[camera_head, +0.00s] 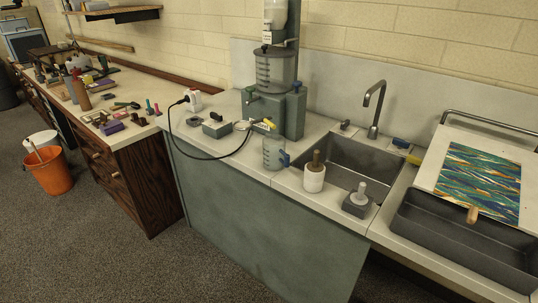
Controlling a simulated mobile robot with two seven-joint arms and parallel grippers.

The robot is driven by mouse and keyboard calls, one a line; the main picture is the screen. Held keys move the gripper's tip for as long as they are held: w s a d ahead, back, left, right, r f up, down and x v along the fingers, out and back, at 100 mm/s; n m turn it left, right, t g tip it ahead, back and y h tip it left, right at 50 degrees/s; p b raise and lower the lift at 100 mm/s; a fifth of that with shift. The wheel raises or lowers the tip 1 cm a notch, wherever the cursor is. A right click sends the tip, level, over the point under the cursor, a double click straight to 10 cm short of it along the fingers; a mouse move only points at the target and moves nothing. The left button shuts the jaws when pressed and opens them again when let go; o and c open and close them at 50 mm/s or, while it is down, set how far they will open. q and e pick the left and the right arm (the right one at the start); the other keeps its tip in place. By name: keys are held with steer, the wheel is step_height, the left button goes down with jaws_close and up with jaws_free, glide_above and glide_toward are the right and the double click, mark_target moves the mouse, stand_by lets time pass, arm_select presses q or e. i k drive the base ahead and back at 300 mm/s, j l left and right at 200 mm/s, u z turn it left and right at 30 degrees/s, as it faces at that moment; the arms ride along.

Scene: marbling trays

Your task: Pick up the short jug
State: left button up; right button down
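A short, pale translucent jug (272,154) with a blue handle on its right side stands upright near the front edge of the grey counter. It stands in front of a grey-green dispenser machine (293,112). A yellow piece shows just above its rim. A larger clear graduated container (277,72) sits higher up in the machine. Neither of my grippers is in view, and nothing is holding the jug.
A white cylinder with a wooden handle (314,180) and a grey block with a white knob (357,203) stand by the sink (345,160). A black cable (172,130) loops left of the jug. A dark tray (460,235) lies right. Floor in front is clear.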

mark_target(275, 156)
steer(key=i+j, duration=0.35)
steer(key=i+j+z, duration=0.1)
steer(key=i+j, duration=0.2)
steer(key=j, duration=0.2)
steer(key=i+j, duration=0.3)
steer(key=j, duration=0.2)
steer(key=i+j+z, duration=0.3)
steer(key=i+l+z, duration=0.1)
steer(key=k+j+u, duration=0.1)
steer(key=u, duration=0.2)
steer(key=k+j, duration=0.05)
